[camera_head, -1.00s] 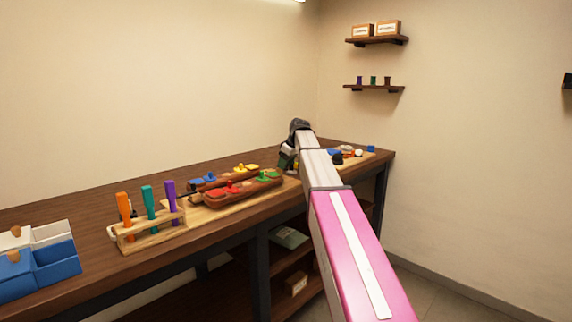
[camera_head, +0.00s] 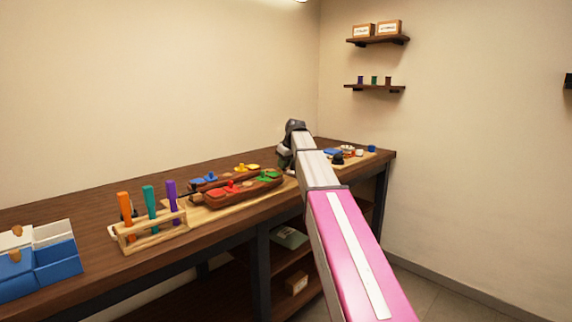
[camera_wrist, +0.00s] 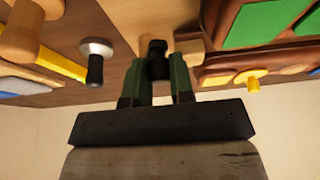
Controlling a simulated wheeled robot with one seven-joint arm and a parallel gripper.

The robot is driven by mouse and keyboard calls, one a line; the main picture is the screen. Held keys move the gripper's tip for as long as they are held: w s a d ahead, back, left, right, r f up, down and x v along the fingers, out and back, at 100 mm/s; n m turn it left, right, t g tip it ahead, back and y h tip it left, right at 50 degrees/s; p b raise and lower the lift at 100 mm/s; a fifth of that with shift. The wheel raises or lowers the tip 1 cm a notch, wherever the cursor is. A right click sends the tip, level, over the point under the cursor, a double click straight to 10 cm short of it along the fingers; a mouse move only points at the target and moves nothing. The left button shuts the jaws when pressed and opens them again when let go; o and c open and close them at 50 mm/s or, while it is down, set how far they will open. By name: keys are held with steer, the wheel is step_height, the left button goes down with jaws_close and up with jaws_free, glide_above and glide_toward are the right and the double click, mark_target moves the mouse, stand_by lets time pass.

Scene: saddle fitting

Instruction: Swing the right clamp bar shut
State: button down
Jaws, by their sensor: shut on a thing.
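My gripper (camera_wrist: 157,82) has green fingers closed on a small black knob (camera_wrist: 157,58) in the wrist view. The knob appears to be the handle of the right clamp bar. The bar is mostly hidden behind the fingers, so I cannot tell its angle. A wooden block (camera_wrist: 189,44) sits right beside the knob. Brown leather pieces with a green patch (camera_wrist: 258,22) and a yellow knob patch (camera_wrist: 252,82) lie to the right. In the head view my gripper (camera_head: 285,160) is at the right end of the leather saddle pieces (camera_head: 235,191) on their board; my arm hides part of it.
A rack (camera_head: 150,232) with orange, teal and purple handled tools and blue and white bins (camera_head: 52,262) stand to the left. A tray (camera_head: 357,160) of small parts lies right of my arm. In the wrist view a wooden-handled tool (camera_wrist: 22,35) and black-tipped tool (camera_wrist: 96,62) lie left.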

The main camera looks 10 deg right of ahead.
steer(key=a+m, duration=0.1)
steer(key=a+m+h, duration=0.1)
steer(key=m, duration=0.1)
steer(key=shift+s+m, duration=0.1)
steer(key=shift+m, duration=0.2)
steer(key=m, duration=0.1)
steer(key=a+m+h, duration=0.1)
steer(key=shift+w+a+m+t, duration=0.1)
steer(key=shift+w+m+t, duration=0.1)
steer(key=shift+m+t, duration=0.2)
steer(key=m, duration=0.1)
steer(key=a+m+h, duration=0.1)
steer(key=shift+w+a+m, duration=0.1)
steer(key=shift+w+m, duration=0.2)
steer(key=shift+w+a+m+g+h, duration=0.1)
steer(key=shift+w+a+m+h, duration=0.2)
steer(key=shift+m, duration=0.4)
steer(key=shift+w+a+m+g+h, duration=0.15)
steer(key=shift+m+h, duration=0.2)
steer(key=shift+m, duration=0.35)
steer(key=shift+w+a+m+g+h, duration=0.1)
steer(key=shift+w+a+m+h, duration=0.2)
steer(key=shift+m, duration=0.4)
steer(key=shift+d, duration=0.1)
steer(key=c, duration=1)
jaws_free()
steer(key=shift+r, duration=0.1)
steer(key=v, duration=1)
steer(key=shift+s+r, duration=0.15)
steer(key=shift+r, duration=0.15)
